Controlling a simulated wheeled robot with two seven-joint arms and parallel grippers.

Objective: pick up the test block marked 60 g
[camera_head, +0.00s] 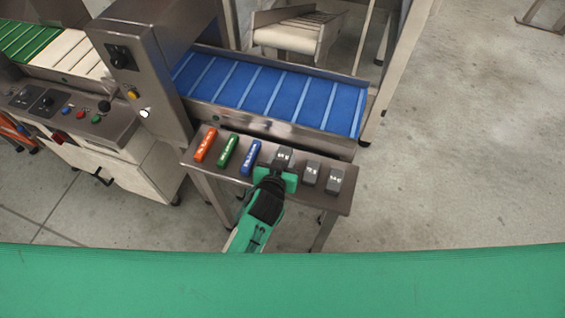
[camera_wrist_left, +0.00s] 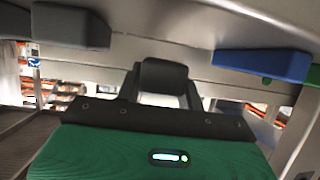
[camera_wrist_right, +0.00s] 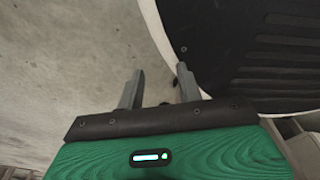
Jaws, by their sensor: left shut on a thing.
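My left gripper (camera_head: 277,172) is over the small steel table and shut on a dark grey block (camera_head: 284,157).
Orange (camera_head: 205,145), green (camera_head: 227,155) and blue (camera_head: 250,157) bars lie on the steel table (camera_head: 345,206), left of the grey blocks. A blue belt conveyor (camera_head: 270,92) runs just behind. A steel control cabinet stands left; open floor lies to the right.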

